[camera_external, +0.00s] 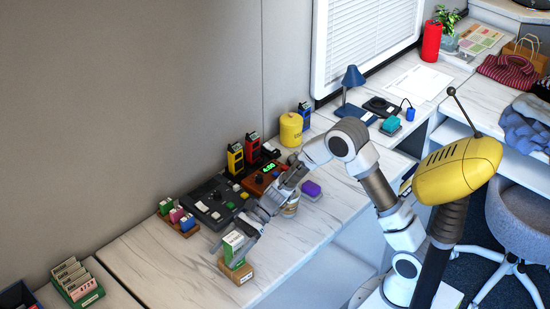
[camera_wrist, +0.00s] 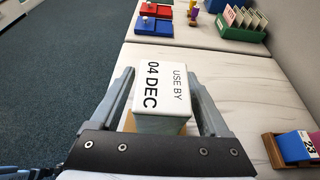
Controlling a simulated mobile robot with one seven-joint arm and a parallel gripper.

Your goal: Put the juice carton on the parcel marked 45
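The juice carton (camera_external: 232,247), white and green, is upright with a brown parcel (camera_external: 237,272) directly under it, near the front edge of the counter. In the wrist view, the carton's white top (camera_wrist: 162,88) reads "USE BY 04 DEC", and a bit of tan parcel (camera_wrist: 130,122) shows beside its base. My gripper (camera_external: 243,240) comes down over the carton. In the wrist view, my gripper (camera_wrist: 163,85) has one finger close along each side of the carton. Whether the fingers press on it is unclear. The number on the parcel is not readable.
A dark console (camera_external: 213,203) lies behind the carton, with a wooden rack of small blocks (camera_external: 178,219) to the left. A glass jar (camera_external: 290,205) and a purple block (camera_external: 311,189) are to the right.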

